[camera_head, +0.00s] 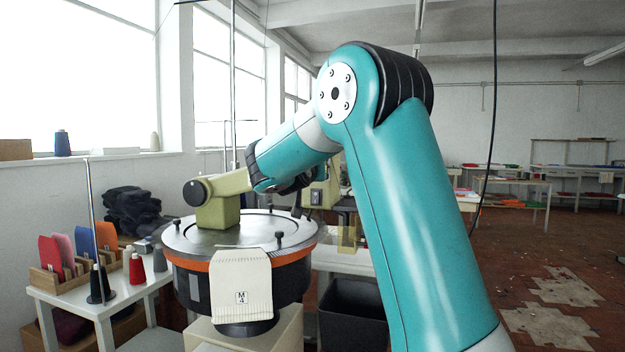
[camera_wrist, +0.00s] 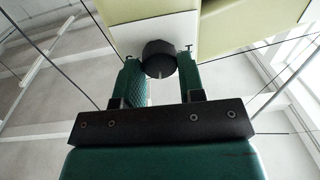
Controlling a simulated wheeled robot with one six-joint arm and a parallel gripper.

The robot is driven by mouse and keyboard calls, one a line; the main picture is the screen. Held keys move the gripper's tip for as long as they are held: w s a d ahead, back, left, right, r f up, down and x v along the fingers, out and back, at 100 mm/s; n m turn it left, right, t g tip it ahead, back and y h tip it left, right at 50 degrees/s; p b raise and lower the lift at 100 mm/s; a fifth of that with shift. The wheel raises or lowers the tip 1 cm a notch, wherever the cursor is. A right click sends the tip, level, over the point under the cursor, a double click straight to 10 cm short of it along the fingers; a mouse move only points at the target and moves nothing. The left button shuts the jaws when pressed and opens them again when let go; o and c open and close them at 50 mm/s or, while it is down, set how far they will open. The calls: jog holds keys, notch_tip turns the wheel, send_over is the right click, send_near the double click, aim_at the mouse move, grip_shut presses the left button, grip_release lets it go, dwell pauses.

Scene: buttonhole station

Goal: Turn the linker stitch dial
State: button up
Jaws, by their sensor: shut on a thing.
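The stitch dial (camera_wrist: 159,58) is a dark round knob with a pale mark on its face, under the olive and white linker body (camera_wrist: 215,35) in the wrist view. My gripper (camera_wrist: 160,72) has its two green, textured fingers on either side of the knob and is shut on it. In the head view my arm reaches over the linker, and my gripper and the held dial cannot be made out. The linker's round plate (camera_head: 190,240) has an orange rim, and a cream knitted piece (camera_head: 241,285) marked M4 hangs at its front.
A white side table (camera_head: 80,302) at left holds yarn cones and a wooden rack (camera_head: 62,280) with coloured pieces. A thin upright rod (camera_head: 91,205) stands there. A black bin (camera_head: 352,312) sits behind my arm. The floor at right is open, with worn patches.

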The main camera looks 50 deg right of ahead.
jog(key=m+b, duration=0.7)
jog(key=b, duration=0.4)
jog(key=shift+f, duration=0.15)
jog(key=o, duration=0.9)
jog(key=b+v, duration=0.2)
jog(key=v, duration=1.5)
jog(key=shift+a+f, duration=0.1)
jog(key=shift+a, duration=0.1)
